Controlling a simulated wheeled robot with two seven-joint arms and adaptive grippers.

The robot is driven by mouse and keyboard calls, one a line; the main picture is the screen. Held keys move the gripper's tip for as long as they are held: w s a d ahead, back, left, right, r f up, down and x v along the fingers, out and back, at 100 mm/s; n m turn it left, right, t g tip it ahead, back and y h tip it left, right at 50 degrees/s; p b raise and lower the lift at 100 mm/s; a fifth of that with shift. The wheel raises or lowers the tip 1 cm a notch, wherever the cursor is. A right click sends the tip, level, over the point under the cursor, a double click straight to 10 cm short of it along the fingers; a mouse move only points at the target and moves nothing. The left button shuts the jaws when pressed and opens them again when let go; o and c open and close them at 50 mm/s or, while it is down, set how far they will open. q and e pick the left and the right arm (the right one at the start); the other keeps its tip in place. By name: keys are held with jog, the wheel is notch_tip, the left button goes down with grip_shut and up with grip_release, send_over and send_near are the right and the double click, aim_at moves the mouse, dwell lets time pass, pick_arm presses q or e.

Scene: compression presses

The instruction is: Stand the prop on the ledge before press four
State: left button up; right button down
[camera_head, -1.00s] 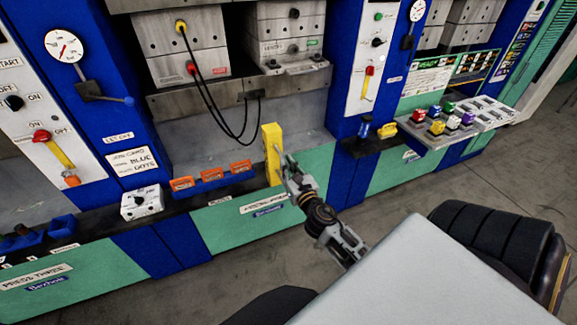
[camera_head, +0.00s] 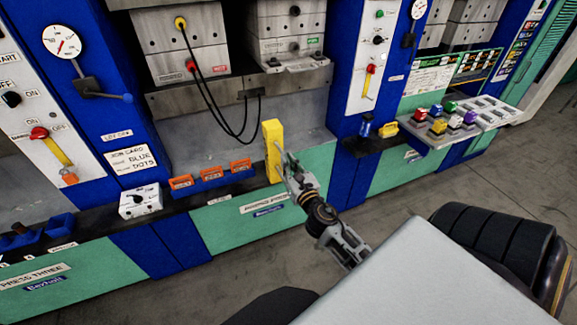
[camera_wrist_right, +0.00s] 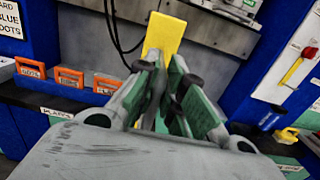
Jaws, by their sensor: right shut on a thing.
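The prop is a yellow upright block (camera_head: 273,150) at the front ledge (camera_head: 222,186) of the press with the two grey mould blocks. My right gripper (camera_head: 285,162) reaches it from the front right and is shut on it. In the right wrist view the prop (camera_wrist_right: 163,40) rises beyond the fingers of the gripper (camera_wrist_right: 165,85), which hide its lower part. The prop looks nearly vertical. I cannot tell whether its foot touches the ledge. My left gripper does not show.
Black cables (camera_head: 240,125) hang behind. A yellow item (camera_head: 389,129) and a tray of coloured blocks (camera_head: 425,138) are to the right.

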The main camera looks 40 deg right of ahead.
aim_at(276, 154)
jog(key=shift+w+d, duration=0.15)
jog(key=shift+w, duration=0.45)
jog(key=shift+f+p+x, duration=0.2)
jog(key=shift+x, duration=0.8)
jog(key=shift+f+p+x, duration=0.2)
jog(key=shift+x, duration=0.85)
jog(key=shift+f+x, duration=0.25)
jog(key=shift+x, duration=0.65)
jog(key=shift+f+x, duration=0.2)
jog(key=shift+x, duration=0.75)
jog(key=shift+f+x, duration=0.25)
jog(key=shift+x, duration=0.65)
jog(key=shift+w+d+f+b, duration=0.2)
jog(key=shift+w+f+b, duration=0.25)
jog(key=shift+w, duration=0.3)
jog(key=shift+w+d+f+b, duration=0.2)
jog(key=shift+w+f+b, duration=0.3)
jog(key=shift+w, duration=0.3)
jog(key=shift+f, duration=0.15)
jog(key=shift+f+b, duration=0.35)
jog(key=shift+f, duration=0.1)
jog(key=c, duration=1.4)
grip_release()
jog(key=shift+c, duration=0.2)
